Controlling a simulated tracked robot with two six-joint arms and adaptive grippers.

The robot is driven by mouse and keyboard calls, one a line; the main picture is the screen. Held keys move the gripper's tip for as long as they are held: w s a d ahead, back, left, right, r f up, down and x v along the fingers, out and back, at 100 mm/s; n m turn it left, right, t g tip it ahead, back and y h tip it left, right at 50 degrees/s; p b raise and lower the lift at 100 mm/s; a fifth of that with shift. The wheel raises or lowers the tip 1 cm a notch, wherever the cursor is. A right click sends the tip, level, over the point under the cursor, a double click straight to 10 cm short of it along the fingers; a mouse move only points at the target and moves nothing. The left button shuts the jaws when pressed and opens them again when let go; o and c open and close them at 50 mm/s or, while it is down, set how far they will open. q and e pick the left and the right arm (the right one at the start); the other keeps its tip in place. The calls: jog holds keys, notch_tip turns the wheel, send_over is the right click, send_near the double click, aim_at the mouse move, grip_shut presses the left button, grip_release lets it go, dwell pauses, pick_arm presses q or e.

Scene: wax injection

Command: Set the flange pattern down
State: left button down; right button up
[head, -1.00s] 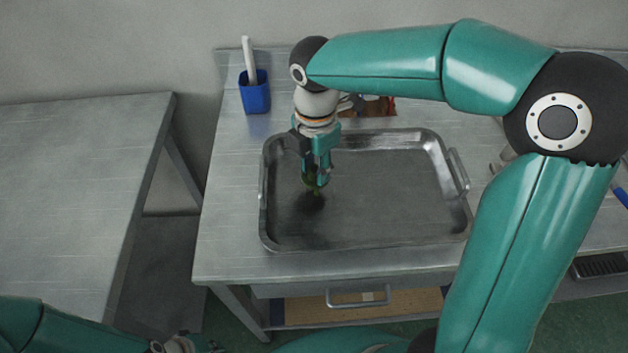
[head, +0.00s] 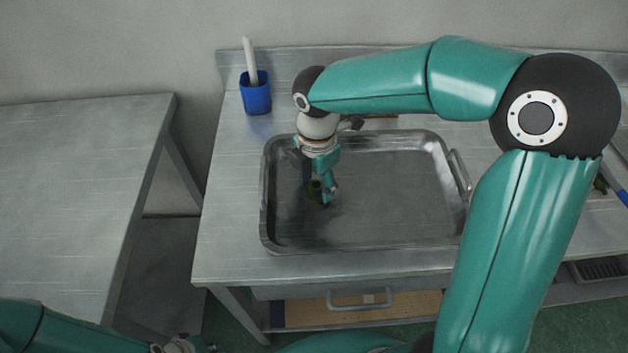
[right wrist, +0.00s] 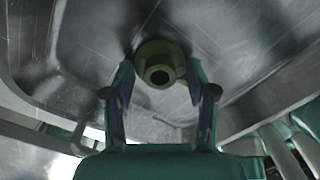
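The flange pattern (head: 315,188) is a small olive-green round piece, low over the left part of the metal tray (head: 385,243). In the right wrist view the flange pattern (right wrist: 160,66) shows its round hub and dark central hole, between the two fingertips. My right gripper (head: 319,190) points down into the tray, its fingers on either side of the pattern and seeming to touch its edges. The right wrist view shows the gripper (right wrist: 160,78) too. I cannot tell whether the pattern touches the tray floor.
A blue cup (head: 256,95) with a white stick stands at the back left of the steel table (head: 228,210). The tray has raised walls and a handle on its right. The rest of its floor is clear. Another bare table (head: 75,190) stands at left.

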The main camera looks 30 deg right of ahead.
aim_at(317, 185)
notch_tip(317, 185, up, 12)
jog(key=p, duration=0.1)
dwell(0.6)
jog(key=shift+r, duration=0.1)
dwell(0.3)
